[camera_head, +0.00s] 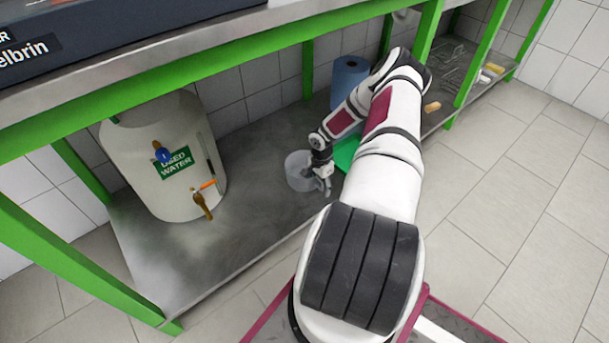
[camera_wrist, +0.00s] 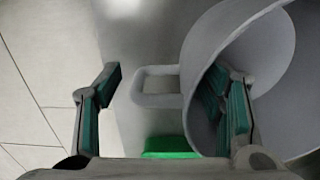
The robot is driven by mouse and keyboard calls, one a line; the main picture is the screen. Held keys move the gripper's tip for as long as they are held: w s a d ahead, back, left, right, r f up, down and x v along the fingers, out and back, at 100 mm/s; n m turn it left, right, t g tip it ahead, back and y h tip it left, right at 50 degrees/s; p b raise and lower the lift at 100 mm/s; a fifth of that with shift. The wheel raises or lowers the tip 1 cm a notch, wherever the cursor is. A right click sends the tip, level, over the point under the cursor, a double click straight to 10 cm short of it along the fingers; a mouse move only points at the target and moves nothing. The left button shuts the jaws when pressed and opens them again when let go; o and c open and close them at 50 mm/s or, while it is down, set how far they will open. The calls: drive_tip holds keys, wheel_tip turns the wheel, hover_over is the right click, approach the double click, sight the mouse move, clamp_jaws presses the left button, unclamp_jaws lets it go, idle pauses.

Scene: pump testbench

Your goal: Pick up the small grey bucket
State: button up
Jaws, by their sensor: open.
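The small grey bucket (camera_head: 298,171) stands on the grey lower shelf, to the right of the white water tank. In the wrist view the bucket (camera_wrist: 205,62) fills the right side, with its loop handle (camera_wrist: 150,88) pointing left. My gripper (camera_head: 322,178) is at the bucket's right side in the head view. In the wrist view my gripper (camera_wrist: 165,95) is open. Its right finger is inside the bucket's mouth and its left finger is outside, left of the handle. The wall and handle lie between the fingers; I cannot tell whether either finger touches.
The white "USED WATER" tank (camera_head: 175,165) with an orange-handled tap stands left on the shelf (camera_head: 235,235). A green item (camera_head: 346,150) lies right of the bucket. Green frame posts (camera_head: 427,30) and the bench top above bound the space.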

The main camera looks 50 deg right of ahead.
clamp_jaws()
drive_tip(key=shift+r, duration=0.15)
